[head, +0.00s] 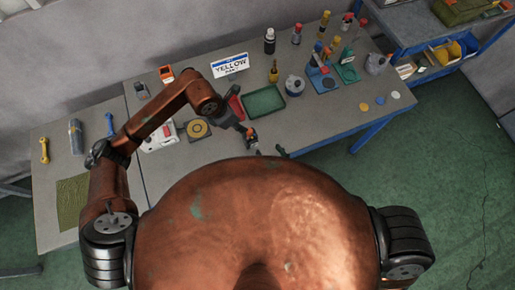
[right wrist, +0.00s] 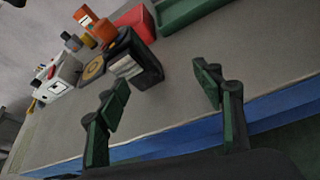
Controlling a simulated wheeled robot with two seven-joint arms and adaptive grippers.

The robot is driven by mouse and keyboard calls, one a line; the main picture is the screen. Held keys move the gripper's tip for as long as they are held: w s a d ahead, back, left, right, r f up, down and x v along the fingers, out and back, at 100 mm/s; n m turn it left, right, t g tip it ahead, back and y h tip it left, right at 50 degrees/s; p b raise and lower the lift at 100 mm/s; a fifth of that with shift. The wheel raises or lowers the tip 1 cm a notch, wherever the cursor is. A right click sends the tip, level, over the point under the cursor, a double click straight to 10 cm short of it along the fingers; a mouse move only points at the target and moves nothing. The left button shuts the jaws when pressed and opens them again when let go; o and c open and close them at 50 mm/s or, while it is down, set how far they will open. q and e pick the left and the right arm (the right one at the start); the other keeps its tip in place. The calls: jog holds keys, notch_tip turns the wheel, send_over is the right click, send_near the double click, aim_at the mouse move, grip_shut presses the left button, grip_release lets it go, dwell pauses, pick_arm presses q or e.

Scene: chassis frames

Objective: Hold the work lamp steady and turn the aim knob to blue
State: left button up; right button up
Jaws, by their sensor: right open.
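A dark boxy unit with a pale ribbed front, which looks like the work lamp (right wrist: 133,62), stands on the table in the right wrist view. I cannot make out its aim knob or any blue mark. My right gripper (right wrist: 160,75) is open and empty, with its green fingers apart near the table's front edge, short of the lamp. In the head view its green fingertip (head: 281,152) shows past my body; the rest is hidden. My left arm reaches over the table, and its gripper (head: 252,138) is small and dark there; its jaws are unclear.
A yellow disc on a dark base (head: 197,129) and a white device (head: 160,136) lie left of the lamp. A red box (head: 235,104) and a green tray (head: 263,101) lie behind and right. Bottles and tools stand farther right. The front right table top is mostly clear.

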aim_at(255, 145)
jog(key=a+n, duration=0.1)
jog(key=a+r+n, duration=0.1)
jog(key=a, duration=0.1)
jog(key=w+a, duration=0.1)
jog(key=a, duration=0.1)
jog(key=shift+r+n+h, duration=0.4)
jog(key=shift+w+a+f, duration=0.1)
jog(key=shift+w+a, duration=0.05)
jog(key=shift+w, duration=0.05)
jog(key=x, duration=0.7)
jog(key=shift+w+a, duration=0.15)
jog(key=shift+w, duration=0.05)
